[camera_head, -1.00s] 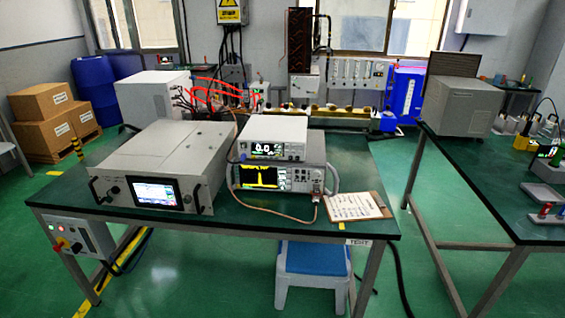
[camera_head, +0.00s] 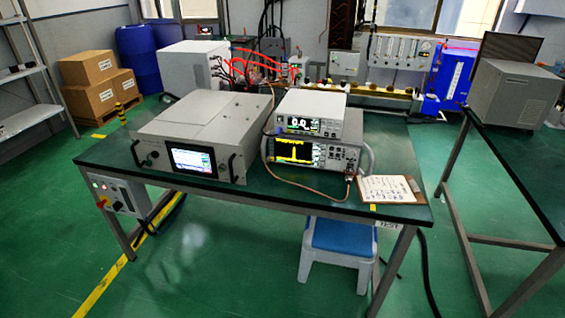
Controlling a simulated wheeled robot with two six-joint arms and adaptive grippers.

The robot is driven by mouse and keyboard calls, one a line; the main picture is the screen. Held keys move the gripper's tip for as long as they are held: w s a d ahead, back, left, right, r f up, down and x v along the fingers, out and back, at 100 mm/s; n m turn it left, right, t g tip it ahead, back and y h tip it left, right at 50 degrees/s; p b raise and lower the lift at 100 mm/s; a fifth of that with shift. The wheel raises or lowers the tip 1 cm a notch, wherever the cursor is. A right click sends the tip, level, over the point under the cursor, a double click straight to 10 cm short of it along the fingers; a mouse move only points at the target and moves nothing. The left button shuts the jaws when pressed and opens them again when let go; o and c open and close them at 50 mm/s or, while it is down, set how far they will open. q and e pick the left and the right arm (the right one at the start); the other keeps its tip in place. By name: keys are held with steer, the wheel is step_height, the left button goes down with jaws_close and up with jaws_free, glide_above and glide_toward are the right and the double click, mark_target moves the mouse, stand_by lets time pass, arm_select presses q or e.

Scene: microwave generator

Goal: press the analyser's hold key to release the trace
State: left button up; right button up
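The analyser (camera_head: 312,153) stands on the green-topped table, with a yellow trace peak on its dark screen (camera_head: 293,151). Its keys (camera_head: 337,153) sit to the right of the screen and are too small to tell apart. A smaller white meter (camera_head: 311,113) with a lit number display rests on top of it. A copper-coloured cable runs from the analyser's lower right front, loops to the left and passes up beside the meter. Neither of my grippers shows in the head view.
A large grey generator unit (camera_head: 200,133) with a lit screen stands left of the analyser. A clipboard (camera_head: 388,189) lies at its right. A blue-topped stool (camera_head: 339,238) stands below the table front. A second table (camera_head: 519,165) is at right. Green floor in front is clear.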

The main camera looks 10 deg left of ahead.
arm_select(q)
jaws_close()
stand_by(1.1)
